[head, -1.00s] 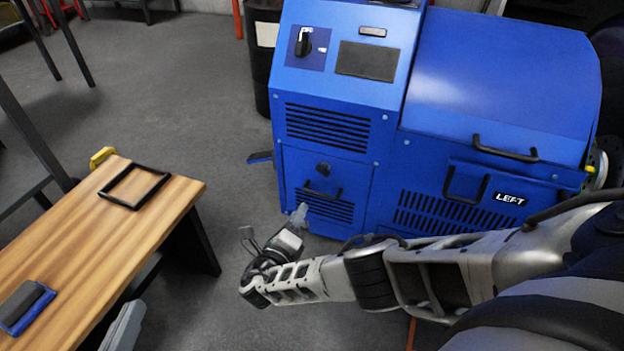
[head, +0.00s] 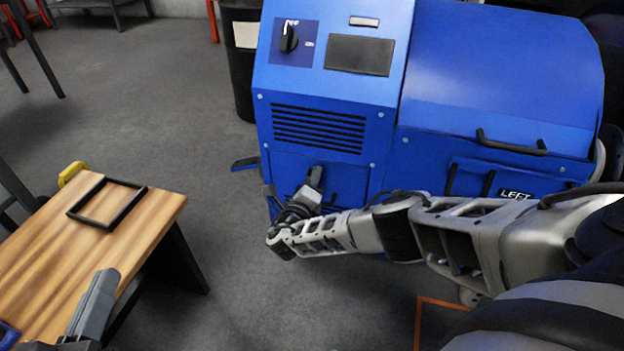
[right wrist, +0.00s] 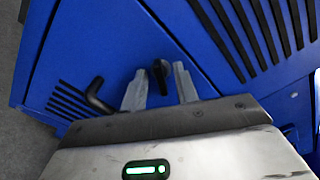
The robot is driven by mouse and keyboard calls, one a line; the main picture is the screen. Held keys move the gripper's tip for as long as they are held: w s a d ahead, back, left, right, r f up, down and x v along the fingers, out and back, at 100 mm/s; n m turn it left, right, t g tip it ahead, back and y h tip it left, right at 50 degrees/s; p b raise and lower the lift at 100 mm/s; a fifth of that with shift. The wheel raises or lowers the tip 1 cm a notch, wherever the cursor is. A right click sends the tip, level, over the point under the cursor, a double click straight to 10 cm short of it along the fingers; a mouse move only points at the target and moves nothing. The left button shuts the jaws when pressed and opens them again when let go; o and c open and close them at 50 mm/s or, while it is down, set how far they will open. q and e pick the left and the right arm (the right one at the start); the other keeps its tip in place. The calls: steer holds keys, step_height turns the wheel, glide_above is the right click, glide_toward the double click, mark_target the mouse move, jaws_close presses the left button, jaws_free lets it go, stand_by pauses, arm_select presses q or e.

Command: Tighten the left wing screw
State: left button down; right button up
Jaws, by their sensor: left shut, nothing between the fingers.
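The blue dynamometer machine (head: 330,85) stands ahead. In the right wrist view, a small black wing-shaped screw (right wrist: 160,72) is on its blue panel (right wrist: 110,40). My right gripper (right wrist: 160,85) is open, with one finger on each side of the screw; I cannot tell whether they touch it. In the head view, my right gripper (head: 314,178) is at the lower front panel and hides the screw. My left gripper (head: 104,280) is shut and empty, low at the left by the wooden table's edge.
A dark bin (head: 243,75) stands behind, beside the machine. A black handle (right wrist: 97,95) is near the screw. Grey floor between table and machine is clear.

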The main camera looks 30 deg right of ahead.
jaws_close()
